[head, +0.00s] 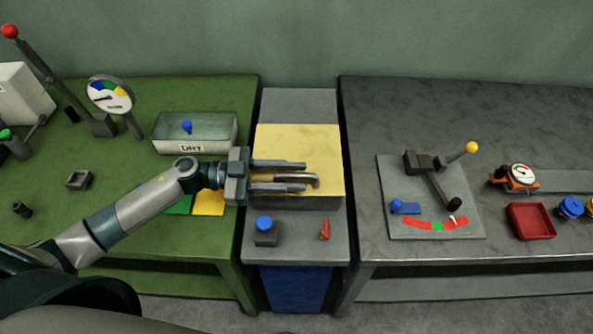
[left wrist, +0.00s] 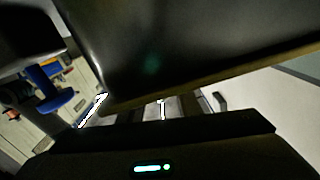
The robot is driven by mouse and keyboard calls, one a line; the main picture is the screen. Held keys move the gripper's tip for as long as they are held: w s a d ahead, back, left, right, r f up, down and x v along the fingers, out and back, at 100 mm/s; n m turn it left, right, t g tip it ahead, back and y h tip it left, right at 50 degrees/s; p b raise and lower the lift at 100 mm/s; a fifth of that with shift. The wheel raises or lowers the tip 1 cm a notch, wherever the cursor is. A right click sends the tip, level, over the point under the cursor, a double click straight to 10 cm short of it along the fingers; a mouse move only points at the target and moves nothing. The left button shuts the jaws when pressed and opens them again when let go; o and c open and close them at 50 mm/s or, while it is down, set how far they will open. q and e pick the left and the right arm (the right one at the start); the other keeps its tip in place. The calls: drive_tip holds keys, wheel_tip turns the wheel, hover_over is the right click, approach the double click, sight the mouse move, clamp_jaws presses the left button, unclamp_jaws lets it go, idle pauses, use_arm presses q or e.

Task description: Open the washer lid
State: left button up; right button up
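The washer is the middle unit, with a yellow lid (head: 275,140) that looks shut on a grey body (head: 290,225). A curved metal handle (head: 316,181) sticks out near the lid's front right. My left gripper (head: 304,176) reaches in from the left over the lid's front part. Its two fingers are apart, with the handle showing between them, closer to the lower finger. A gap shows between the handle and the upper finger, and whether anything touches is unclear. The left wrist view is dark, with a large dark panel (left wrist: 200,50) across its top. My right gripper is not in view.
A blue knob (head: 264,223) and a small red lever (head: 325,230) sit on the washer's front ledge. The green bench on the left holds a DRY box (head: 195,134) and a dial (head: 110,95). The grey bench on the right holds a lever panel (head: 425,222) and red tray (head: 531,222).

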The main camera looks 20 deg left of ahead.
use_arm(q)
drive_tip(key=shift+w+d, duration=0.2)
drive_tip(key=shift+d, duration=0.35)
clamp_jaws()
drive_tip(key=shift+r, duration=0.15)
